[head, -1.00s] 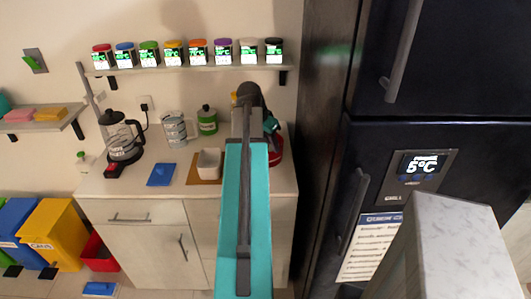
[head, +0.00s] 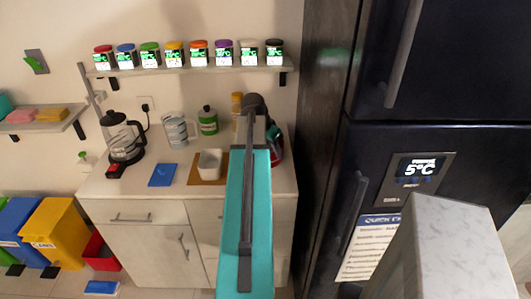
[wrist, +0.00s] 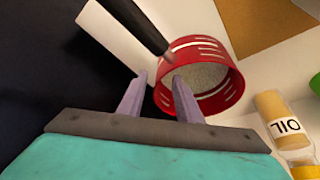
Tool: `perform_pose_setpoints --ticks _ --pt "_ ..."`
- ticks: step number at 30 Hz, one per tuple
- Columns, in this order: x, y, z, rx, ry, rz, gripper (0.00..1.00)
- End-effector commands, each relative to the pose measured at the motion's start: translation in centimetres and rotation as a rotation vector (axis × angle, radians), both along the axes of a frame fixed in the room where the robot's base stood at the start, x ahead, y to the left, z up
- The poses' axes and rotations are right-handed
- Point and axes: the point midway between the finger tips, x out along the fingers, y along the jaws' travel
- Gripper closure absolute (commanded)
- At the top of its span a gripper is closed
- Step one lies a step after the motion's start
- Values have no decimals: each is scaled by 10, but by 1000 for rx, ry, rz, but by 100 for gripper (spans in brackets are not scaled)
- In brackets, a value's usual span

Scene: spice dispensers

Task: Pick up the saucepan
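The saucepan (wrist: 208,92) shows in the wrist view as a round red pan with pale slots in its side and a grey inside. Its black handle (wrist: 138,22) runs up and left from the rim. In the head view only a red sliver of the saucepan (head: 277,158) shows, at the right end of the counter behind my arm. My gripper (wrist: 159,78) is open, with a gap between its two fingers. The right fingertip overlaps the pan's near rim in the picture; I cannot tell whether they touch. The handle is beyond the fingertips, not between them.
An oil bottle (wrist: 284,112) lies close right of the pan in the wrist view. The dark fridge (head: 420,150) stands right of the counter (head: 130,188). A spice shelf (head: 170,68) hangs above.

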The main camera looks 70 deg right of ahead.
Motion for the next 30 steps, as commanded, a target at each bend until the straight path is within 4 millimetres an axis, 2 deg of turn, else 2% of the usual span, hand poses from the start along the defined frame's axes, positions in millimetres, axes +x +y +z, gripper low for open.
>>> perform_pose_setpoints --ticks 9,26,30 --pt "-4 -7 -19 1 0 -1 68" --pt "-5 -7 -19 0 0 -1 68" --pt "-5 -7 -19 0 0 -1 90"
